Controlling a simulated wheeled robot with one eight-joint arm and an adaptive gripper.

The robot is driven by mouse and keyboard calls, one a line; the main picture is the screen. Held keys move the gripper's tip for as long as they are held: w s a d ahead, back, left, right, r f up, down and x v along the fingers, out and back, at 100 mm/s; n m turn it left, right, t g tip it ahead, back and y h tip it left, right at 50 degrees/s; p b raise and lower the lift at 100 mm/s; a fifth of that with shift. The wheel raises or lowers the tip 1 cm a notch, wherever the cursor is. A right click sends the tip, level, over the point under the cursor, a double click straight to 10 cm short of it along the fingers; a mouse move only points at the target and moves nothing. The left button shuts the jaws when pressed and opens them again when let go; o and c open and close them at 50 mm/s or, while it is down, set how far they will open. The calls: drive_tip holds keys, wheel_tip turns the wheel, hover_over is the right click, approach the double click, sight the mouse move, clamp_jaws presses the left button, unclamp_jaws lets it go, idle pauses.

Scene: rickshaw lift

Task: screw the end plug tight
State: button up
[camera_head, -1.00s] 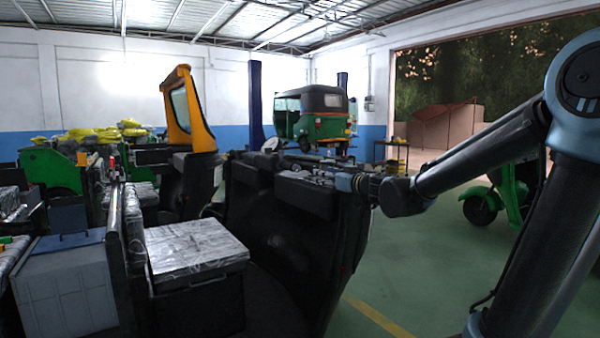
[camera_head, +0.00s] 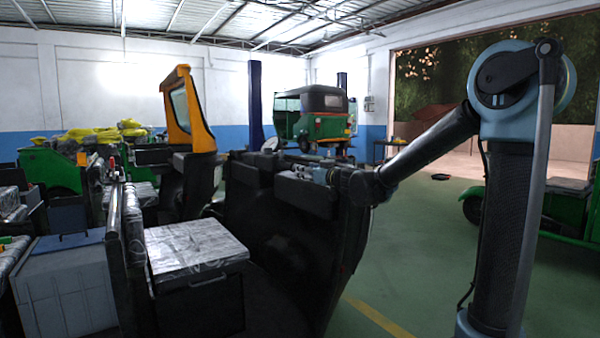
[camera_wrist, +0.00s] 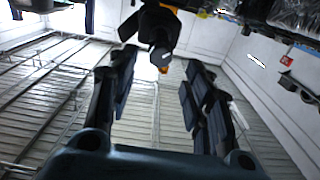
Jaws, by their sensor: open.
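My gripper (camera_wrist: 158,66) is open in the wrist view, with one dark finger on each side of the frame's middle. A dark, stubby cylindrical part (camera_wrist: 160,42) shows beyond and between the fingertips; it may be the end plug, but I cannot tell for sure. I see no clear contact between it and the fingers. In the head view my gripper (camera_head: 308,173) is at the top of the dark vehicle body (camera_head: 295,235), pointing left. The plug and its thread cannot be made out there.
A silver-topped black box (camera_head: 197,248) and a grey box (camera_head: 65,290) stand at the front left. A yellow windshield frame (camera_head: 190,120) rises behind. A green rickshaw (camera_head: 318,118) is raised at the back. The green floor (camera_head: 425,250) at right is mostly clear.

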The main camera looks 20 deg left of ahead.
drive_tip(key=x, duration=0.6)
